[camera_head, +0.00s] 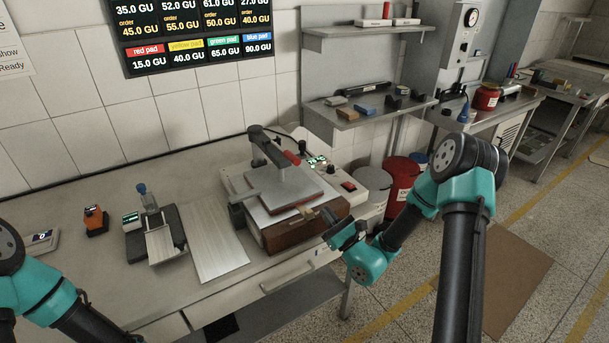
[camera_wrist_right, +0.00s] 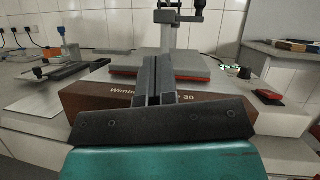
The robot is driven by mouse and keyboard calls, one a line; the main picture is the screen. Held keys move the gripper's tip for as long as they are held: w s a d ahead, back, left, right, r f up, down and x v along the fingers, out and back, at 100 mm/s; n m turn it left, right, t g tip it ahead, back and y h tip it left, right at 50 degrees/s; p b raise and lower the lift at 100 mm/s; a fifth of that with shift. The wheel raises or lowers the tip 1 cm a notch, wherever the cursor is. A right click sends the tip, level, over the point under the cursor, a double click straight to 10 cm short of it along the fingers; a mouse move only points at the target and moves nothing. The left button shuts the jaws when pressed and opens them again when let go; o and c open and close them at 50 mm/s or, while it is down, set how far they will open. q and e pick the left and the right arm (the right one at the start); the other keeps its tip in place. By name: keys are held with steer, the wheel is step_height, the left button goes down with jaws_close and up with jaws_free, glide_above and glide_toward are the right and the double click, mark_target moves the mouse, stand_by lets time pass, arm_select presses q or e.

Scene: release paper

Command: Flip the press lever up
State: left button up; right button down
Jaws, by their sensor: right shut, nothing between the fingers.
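My left gripper is outside the view.
A metal sheet (camera_head: 217,243) and a small clamp fixture (camera_head: 155,230) lie left of the press. An orange device (camera_head: 95,220) stands farther left. A red bin (camera_head: 401,183) stands right of the bench. The shelf (camera_head: 365,113) hangs behind.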

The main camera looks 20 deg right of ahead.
steer(key=shift+d+r, duration=0.1)
steer(key=shift+d, duration=0.15)
steer(key=shift+w, duration=0.1)
steer(key=x, duration=1)
steer(key=shift+r, duration=0.1)
steer(key=shift+w+a+r, duration=0.15)
steer(key=shift+r, duration=0.45)
steer(key=shift+w+a+r, duration=0.15)
steer(key=shift+r, duration=0.5)
steer(key=shift+w+a+r, duration=0.15)
steer(key=shift+r, duration=0.45)
